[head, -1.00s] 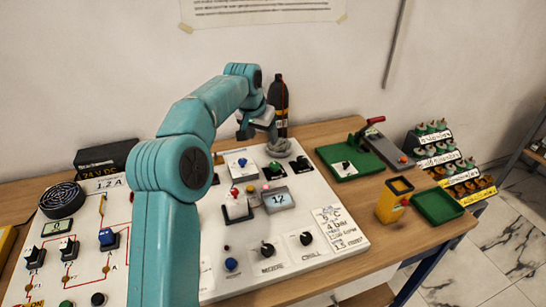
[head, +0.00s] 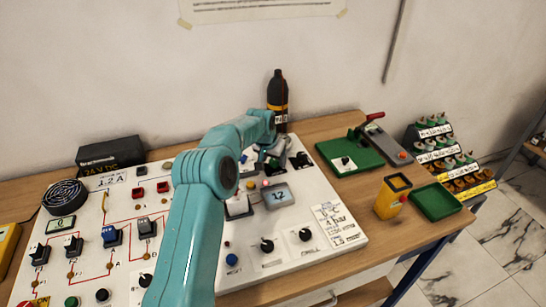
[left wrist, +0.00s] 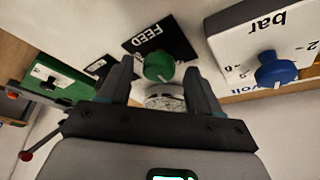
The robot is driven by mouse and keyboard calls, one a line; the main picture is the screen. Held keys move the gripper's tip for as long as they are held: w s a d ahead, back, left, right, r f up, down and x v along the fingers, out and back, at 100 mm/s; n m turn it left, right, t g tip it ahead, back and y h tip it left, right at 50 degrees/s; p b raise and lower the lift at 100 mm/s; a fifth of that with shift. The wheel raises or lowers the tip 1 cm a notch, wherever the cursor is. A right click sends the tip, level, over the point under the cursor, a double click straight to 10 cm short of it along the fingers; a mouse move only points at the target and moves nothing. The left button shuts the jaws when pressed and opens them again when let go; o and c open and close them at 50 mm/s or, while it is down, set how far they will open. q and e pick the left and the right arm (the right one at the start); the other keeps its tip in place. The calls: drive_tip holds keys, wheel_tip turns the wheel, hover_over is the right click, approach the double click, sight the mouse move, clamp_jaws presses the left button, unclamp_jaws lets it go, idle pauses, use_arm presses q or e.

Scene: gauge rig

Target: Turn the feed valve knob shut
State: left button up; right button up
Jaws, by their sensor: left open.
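The feed valve knob (left wrist: 158,66) is green with a pale pointer line, beside a black plate marked FEED (left wrist: 160,42) in the left wrist view. My left gripper (left wrist: 160,70) is open, with one finger on each side of the knob in that view. I cannot tell whether the fingers touch it or how deep they reach. In the head view my left gripper (head: 270,156) is at the back right of the white panel (head: 325,187). My arm and gripper hide the feed knob there. My right gripper is in neither view.
A blue knob (left wrist: 277,72) on a white block marked bar is right of the gripper in the wrist view. A dark bottle (head: 278,97) stands behind the gripper. A green board (head: 349,153) lies to the right, with a yellow container (head: 390,203) in front.

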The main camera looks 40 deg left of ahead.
use_arm(q)
drive_tip(key=shift+w+d+f, duration=0.1)
drive_tip(key=shift+w+f, duration=0.05)
drive_tip(key=shift+w, duration=0.05)
drive_tip(key=shift+s, duration=0.2)
drive_tip(key=shift+c, duration=0.8)
drive_tip(key=c, duration=0.5)
drive_tip(key=shift+w, duration=0.1)
drive_tip(key=c, duration=0.4)
